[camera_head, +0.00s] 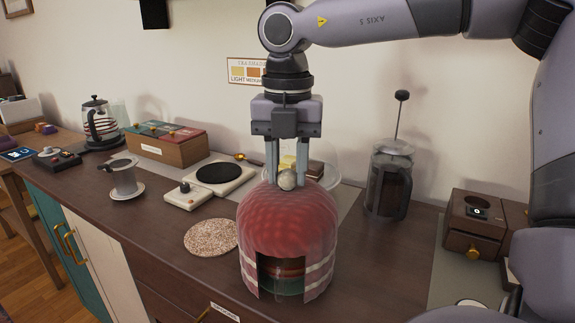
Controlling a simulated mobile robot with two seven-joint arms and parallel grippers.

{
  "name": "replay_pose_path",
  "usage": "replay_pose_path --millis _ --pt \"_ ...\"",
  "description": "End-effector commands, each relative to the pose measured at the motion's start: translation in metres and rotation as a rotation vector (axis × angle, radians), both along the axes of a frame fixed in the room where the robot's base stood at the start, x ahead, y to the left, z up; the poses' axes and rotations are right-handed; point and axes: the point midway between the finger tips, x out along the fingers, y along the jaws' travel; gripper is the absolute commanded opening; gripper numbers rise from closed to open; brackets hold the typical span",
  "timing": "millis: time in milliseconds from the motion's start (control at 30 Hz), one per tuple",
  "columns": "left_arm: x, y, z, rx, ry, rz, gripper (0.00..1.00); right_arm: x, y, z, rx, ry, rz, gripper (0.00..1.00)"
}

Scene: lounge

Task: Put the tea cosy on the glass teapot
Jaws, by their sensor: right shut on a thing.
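The tea cosy (287,222) is a red dome with pale stripes near its lower edge, a round knob on top and a cut-out in its front. My right gripper (287,183) points straight down and is shut on the knob. The cosy looks upright over the front part of the counter. Through the cut-out I see a rounded form with orange and green bands (283,275). It may be the glass teapot, but the cosy hides most of it. I cannot tell whether the cosy rests on it. My left gripper is not in view.
A round speckled mat (211,237) and a hot plate (207,187) lie left of the cosy. A kettle (101,127) and wooden box (166,145) stand at the back left. A clear glass vessel (328,176) shows behind the cosy.

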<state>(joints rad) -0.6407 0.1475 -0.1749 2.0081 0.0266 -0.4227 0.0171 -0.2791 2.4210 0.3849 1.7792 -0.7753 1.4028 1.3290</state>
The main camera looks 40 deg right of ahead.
Motion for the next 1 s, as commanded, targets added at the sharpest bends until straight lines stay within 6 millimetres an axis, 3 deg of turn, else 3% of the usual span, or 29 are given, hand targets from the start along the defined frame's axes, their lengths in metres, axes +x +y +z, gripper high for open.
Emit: replay_pose_path --millis 733,767,833,1000 --pt "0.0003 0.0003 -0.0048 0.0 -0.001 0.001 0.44 0.0002 0.0001 -0.0047 0.0 -0.001 0.001 0.0" --pt "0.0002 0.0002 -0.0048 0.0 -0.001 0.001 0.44 0.0002 0.0001 -0.0047 0.0 -0.001 0.001 0.37" --pt "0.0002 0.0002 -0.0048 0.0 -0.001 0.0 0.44 0.0002 0.0001 -0.0047 0.0 -0.001 0.001 0.59" --pt "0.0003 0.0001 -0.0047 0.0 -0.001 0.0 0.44 0.0002 0.0001 -0.0048 0.0 -0.001 0.001 0.63"
